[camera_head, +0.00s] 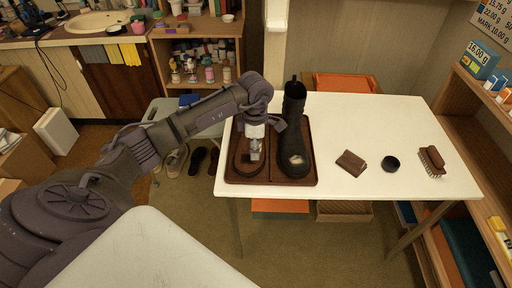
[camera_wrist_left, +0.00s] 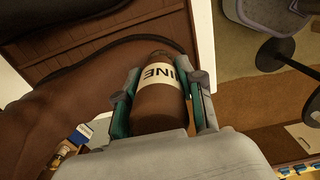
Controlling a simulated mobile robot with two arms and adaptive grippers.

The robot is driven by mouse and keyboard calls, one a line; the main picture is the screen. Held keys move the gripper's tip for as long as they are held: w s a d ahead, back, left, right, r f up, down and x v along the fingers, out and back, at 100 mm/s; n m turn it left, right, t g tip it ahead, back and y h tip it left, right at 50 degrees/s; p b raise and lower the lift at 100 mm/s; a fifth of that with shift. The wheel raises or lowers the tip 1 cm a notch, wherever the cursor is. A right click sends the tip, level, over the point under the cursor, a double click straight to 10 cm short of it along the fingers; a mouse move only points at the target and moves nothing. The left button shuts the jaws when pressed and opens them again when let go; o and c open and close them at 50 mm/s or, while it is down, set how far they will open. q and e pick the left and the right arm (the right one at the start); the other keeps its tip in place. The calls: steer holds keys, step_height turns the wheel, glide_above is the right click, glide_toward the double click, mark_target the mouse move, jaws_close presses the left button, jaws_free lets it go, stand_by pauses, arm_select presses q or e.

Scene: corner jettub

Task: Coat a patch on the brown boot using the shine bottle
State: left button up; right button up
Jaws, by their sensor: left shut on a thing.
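In that view brown leather-like material, probably the boot, fills the left side, and the tray (camera_wrist_left: 110,45) lies beyond. The bottle's tip is hard to make out. My right gripper is not shown.
On the white table (camera_head: 400,120), right of the tray, lie a brown block or cloth (camera_head: 351,163), a round black tin (camera_head: 390,164) and a brush (camera_head: 432,160). The table's back right is clear. Wooden shelves (camera_head: 455,100) stand close on the right.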

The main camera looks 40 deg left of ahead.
arm_select(q)
steer(key=r+p, duration=0.1)
steer(key=r, duration=0.2)
steer(key=shift+w, duration=0.2)
steer(key=shift+s+a+r+p, duration=0.15)
steer(key=shift+s+r+p, duration=0.1)
steer(key=shift+r+p, duration=0.8)
steer(key=shift+r, duration=0.35)
steer(key=shift+w+r, duration=0.1)
steer(key=shift+r, duration=0.25)
steer(key=shift+r+p, duration=0.6)
steer(key=shift+r, duration=0.35)
